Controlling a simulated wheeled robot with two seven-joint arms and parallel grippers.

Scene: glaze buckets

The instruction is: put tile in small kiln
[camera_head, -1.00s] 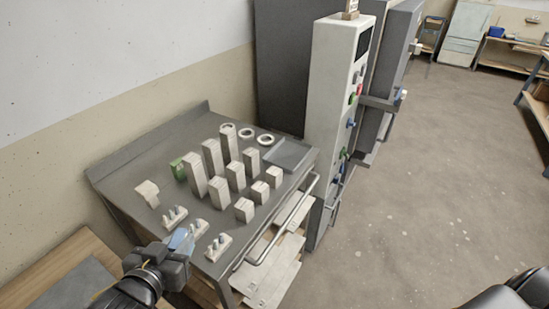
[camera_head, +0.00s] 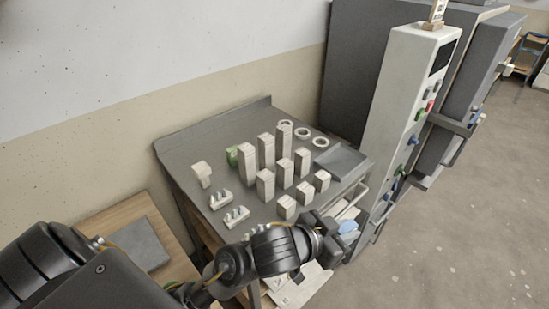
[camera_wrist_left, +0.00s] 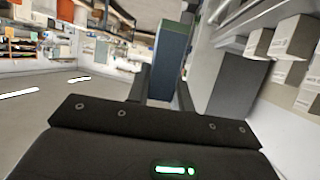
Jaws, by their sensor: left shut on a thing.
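My left gripper (camera_head: 336,237) is shut on a light blue tile (camera_head: 348,226) in the head view, past the front right of the grey cart. The tile is partly hidden by the gripper. In the left wrist view a blue piece with a green top edge (camera_wrist_left: 171,65) stands between the fingers and looks like the tile. Grey kiln bodies (camera_head: 365,60) stand at the back behind a white control column (camera_head: 405,110); I cannot tell which is the small kiln. My right gripper is not in view.
The grey cart top (camera_head: 195,150) carries several pale blocks (camera_head: 247,165), white rings (camera_head: 302,133), white prop pieces (camera_head: 236,216) and a grey tray (camera_head: 342,160). A wooden table (camera_head: 185,268) is at the lower left. The floor (camera_head: 480,200) at the right is clear.

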